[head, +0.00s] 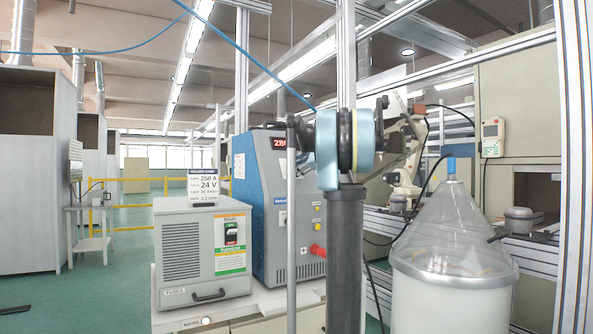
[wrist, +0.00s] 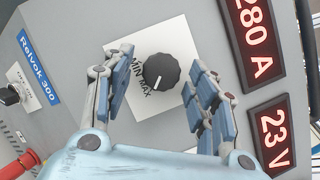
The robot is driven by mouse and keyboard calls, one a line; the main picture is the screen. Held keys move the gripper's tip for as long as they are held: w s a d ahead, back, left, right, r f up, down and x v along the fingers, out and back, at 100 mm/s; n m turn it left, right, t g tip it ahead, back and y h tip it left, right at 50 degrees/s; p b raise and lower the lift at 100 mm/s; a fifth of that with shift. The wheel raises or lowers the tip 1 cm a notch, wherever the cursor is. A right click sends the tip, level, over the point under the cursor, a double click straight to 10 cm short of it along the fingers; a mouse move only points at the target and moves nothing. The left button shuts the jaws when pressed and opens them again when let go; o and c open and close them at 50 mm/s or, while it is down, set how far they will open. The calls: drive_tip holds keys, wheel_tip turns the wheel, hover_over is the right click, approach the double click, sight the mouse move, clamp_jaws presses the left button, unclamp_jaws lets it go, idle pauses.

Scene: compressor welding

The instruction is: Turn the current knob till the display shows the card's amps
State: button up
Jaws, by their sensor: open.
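The black current knob (wrist: 160,72) sits on a white plate (wrist: 186,42) marked MIN and MAX in the wrist view. My gripper (wrist: 161,60) is open, with one finger on each side of the knob; I cannot tell whether either finger touches it. The current display (wrist: 256,37) reads 280 A in red. The head view shows part of the same display (head: 279,143) on the blue-grey welding machine (head: 270,195). The card (head: 203,174) standing on the grey fume box reads 250 A and 24 V. In the head view my arm hides the knob and gripper.
A voltage display (wrist: 273,138) reads 23 V beside the current display. Another black control (wrist: 10,95) and a red connector (wrist: 20,163) are on the same panel. The grey fume box (head: 203,255) and a clear-hooded drum (head: 452,255) flank my arm.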

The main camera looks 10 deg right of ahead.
drive_tip(key=shift+c, duration=0.6)
drive_tip(key=c, duration=1)
drive_tip(key=shift+o, duration=0.2)
drive_tip(key=shift+n, duration=0.3)
drive_tip(key=n+g, duration=0.2)
drive_tip(key=n, duration=0.2)
drive_tip(key=shift+w+r+n, duration=0.1)
drive_tip(key=shift+r+n, duration=0.05)
drive_tip(key=shift+n, duration=0.15)
drive_tip(key=shift+r+n+g+h, duration=0.1)
drive_tip(key=shift+n+g+h, duration=0.25)
drive_tip(key=shift+n, duration=0.85)
drive_tip(key=shift+r+n+g+h, duration=0.15)
drive_tip(key=shift+n+g, duration=0.4)
drive_tip(key=shift+n, duration=0.65)
drive_tip(key=shift+f, duration=0.1)
drive_tip(key=o, duration=1.1)
